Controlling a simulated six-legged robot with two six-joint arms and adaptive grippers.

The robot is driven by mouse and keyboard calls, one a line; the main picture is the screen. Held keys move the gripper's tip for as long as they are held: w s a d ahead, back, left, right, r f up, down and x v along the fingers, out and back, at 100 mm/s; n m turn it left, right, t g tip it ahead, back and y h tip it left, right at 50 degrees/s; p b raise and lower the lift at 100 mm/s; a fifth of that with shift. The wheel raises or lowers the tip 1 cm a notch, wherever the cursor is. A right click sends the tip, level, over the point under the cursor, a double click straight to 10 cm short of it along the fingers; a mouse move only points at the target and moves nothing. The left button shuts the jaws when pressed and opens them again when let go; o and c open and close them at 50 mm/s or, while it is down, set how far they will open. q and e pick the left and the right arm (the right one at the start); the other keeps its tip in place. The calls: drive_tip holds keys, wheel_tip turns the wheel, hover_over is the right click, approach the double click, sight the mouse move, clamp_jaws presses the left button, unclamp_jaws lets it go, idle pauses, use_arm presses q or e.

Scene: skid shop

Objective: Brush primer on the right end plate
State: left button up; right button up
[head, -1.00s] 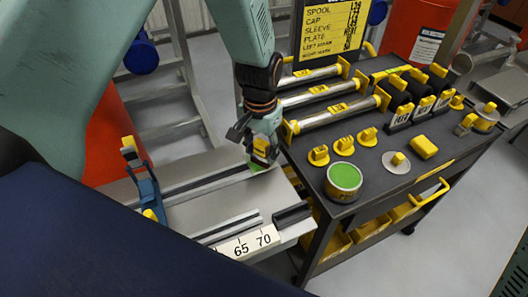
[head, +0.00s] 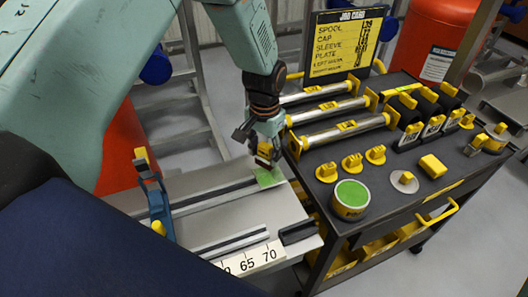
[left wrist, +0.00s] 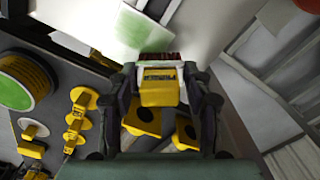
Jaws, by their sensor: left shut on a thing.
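My left gripper (head: 265,152) is shut on a brush with a yellow handle block (left wrist: 158,88). In the left wrist view its dark red bristles (left wrist: 160,56) point at the pale end plate (left wrist: 185,22). A green primer patch shows on that plate in the head view (head: 268,178) and in the left wrist view (left wrist: 133,28). The bristles are at the patch's edge; I cannot tell whether they touch the plate. The primer can (head: 351,198), with green on top, stands on the cart. My right gripper is not in view.
The dark cart top (head: 400,215) holds bars, several yellow-handled parts and a job card (head: 345,40). A blue clamp-like fixture (head: 158,205) stands on the bench left of the patch. The scale strip (head: 255,258) runs along the bench's front edge.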

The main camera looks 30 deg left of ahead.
use_arm(q)
drive_tip(key=shift+w+d, duration=0.15)
drive_tip(key=shift+s+d+r+p, duration=0.1)
drive_tip(key=shift+s+d+p, duration=2.25)
drive_tip(key=shift+s+d, duration=0.1)
drive_tip(key=shift+d, duration=0.25)
wheel_tip(320, 180, up, 6)
drive_tip(key=p, duration=0.5)
drive_tip(key=shift+p, duration=0.3)
